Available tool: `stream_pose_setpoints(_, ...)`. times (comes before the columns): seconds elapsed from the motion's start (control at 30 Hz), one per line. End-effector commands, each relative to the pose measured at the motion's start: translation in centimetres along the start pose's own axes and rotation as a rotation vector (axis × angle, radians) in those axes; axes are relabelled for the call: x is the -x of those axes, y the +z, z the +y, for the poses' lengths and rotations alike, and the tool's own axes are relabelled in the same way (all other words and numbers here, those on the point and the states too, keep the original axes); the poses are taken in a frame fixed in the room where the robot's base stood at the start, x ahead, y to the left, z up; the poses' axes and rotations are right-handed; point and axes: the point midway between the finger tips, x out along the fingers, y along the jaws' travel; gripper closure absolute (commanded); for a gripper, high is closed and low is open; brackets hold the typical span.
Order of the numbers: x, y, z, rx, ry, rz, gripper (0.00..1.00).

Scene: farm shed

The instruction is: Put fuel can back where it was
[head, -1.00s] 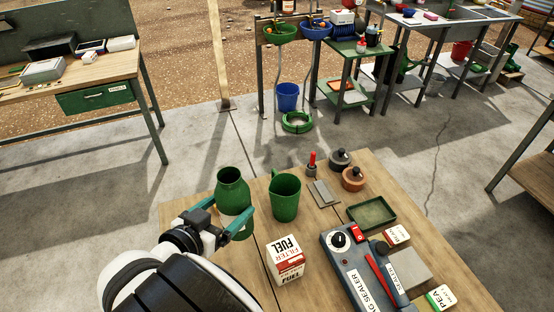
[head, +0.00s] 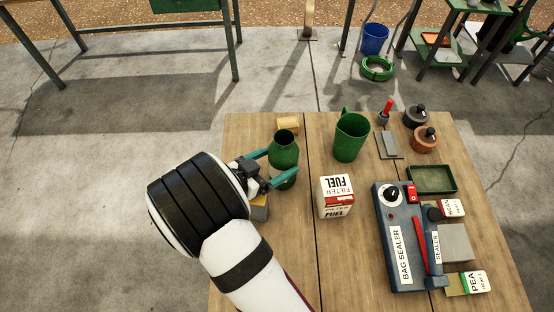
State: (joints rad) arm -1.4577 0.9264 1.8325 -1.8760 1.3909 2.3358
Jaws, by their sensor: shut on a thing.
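A green jug (head: 351,136) stands right of the can, and a white-and-red fuel filter box (head: 336,196) in front. A small wooden block (head: 288,125) is behind.

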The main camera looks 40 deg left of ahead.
Motion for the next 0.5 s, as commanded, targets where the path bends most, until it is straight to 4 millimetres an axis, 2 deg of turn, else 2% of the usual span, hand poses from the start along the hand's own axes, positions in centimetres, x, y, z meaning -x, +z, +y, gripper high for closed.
stream_pose_setpoints(0.1,-0.1,0.3,0.0,0.001,0.000,0.000,0.90)
stream_pose_setpoints(0.13,-0.1,0.3,0.0,0.001,0.000,0.000,0.07)
stream_pose_setpoints(0.2,-0.1,0.2,0.0,0.001,0.000,0.000,0.00)
stream_pose_setpoints(0.43,0.0,0.0,0.0,-0.001,0.000,0.000,0.00)
stream_pose_setpoints(0.5,1.0,-0.1,-0.1,0.000,-0.002,0.000,0.00)
